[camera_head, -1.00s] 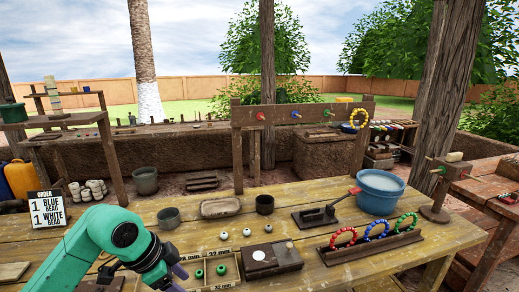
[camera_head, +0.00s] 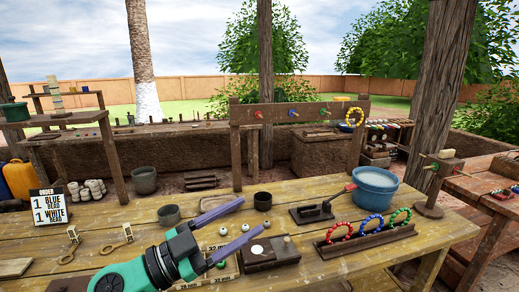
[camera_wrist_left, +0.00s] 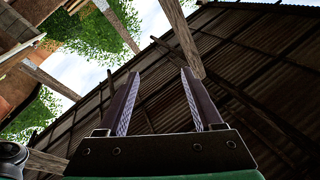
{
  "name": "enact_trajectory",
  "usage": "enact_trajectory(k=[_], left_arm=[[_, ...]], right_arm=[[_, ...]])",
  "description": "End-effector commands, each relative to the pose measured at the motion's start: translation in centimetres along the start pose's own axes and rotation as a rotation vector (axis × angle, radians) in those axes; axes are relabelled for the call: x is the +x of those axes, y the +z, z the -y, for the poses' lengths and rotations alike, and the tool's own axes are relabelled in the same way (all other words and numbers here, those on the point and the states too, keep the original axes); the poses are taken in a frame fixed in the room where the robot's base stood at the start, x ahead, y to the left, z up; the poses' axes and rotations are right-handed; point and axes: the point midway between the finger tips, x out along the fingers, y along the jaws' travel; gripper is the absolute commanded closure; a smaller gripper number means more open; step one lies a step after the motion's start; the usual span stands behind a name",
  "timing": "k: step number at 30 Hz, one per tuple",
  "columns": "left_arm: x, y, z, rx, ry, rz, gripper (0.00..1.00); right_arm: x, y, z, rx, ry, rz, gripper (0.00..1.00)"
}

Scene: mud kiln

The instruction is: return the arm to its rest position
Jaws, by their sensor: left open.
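My left arm, green and black, comes in from the bottom left of the head view. Its gripper (camera_head: 256,212) is open, with two long purple-grey fingers spread apart and pointing up and to the right, in front of the table items. In the left wrist view the open fingers (camera_wrist_left: 160,74) have nothing between them and face a corrugated roof and sky. The fingers partly cover the compartment tray (camera_head: 205,281) and the area around the beads. My right gripper is not in view.
Two wooden tools (camera_head: 118,244) lie at the left.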

Motion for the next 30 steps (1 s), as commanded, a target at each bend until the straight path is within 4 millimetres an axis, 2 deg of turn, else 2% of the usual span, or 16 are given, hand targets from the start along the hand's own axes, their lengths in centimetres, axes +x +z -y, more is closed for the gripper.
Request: enact_trajectory(k=[2,3,4,5,6,8,9,11,12,15,20,26,27,30], left_arm=[[-2.1,-0.8,4.6,-0.033,-0.297,-0.081,0.33],[-4.0,0.0,7.2,-0.054,-0.464,-0.069,0.33],[-5.8,1.1,8.8,-0.077,-0.586,-0.035,0.33],[-7.7,2.8,10.2,-0.103,-0.7,0.02,0.33],[-10.4,5.4,11.3,-0.144,-0.827,0.119,0.33],[-14.2,9.6,11.4,-0.212,-0.965,0.298,0.33],[-16.6,12.5,10.7,-0.261,-1.024,0.431,0.33],[-19.8,16.3,8.6,-0.333,-1.065,0.629,0.33],[-21.6,18.4,6.9,-0.38,-1.066,0.754,0.33],[-24.9,22.1,2.1,-0.482,-1.011,1.013,0.33],[-28.5,24.9,-5.4,-0.617,-0.837,1.317,0.33],[-31.3,25.3,-13.9,-0.755,-0.54,1.571,0.33],[-31.5,26.3,-14.8,-0.765,-0.51,1.593,0.33],[-32.0,30.2,-15.8,-0.767,-0.509,1.606,0.33]], right_arm=[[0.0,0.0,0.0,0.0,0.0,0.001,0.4],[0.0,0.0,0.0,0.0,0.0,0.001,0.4],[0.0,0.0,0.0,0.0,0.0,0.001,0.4],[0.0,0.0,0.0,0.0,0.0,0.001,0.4],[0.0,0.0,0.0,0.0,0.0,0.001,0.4],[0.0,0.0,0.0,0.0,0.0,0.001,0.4],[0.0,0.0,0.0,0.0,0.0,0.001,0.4],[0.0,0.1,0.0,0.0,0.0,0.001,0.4],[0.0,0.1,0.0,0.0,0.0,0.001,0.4],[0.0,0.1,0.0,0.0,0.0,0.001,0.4],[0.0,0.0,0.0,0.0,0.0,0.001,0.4],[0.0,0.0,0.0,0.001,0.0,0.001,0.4],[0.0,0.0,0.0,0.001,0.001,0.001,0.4],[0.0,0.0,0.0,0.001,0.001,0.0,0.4]])
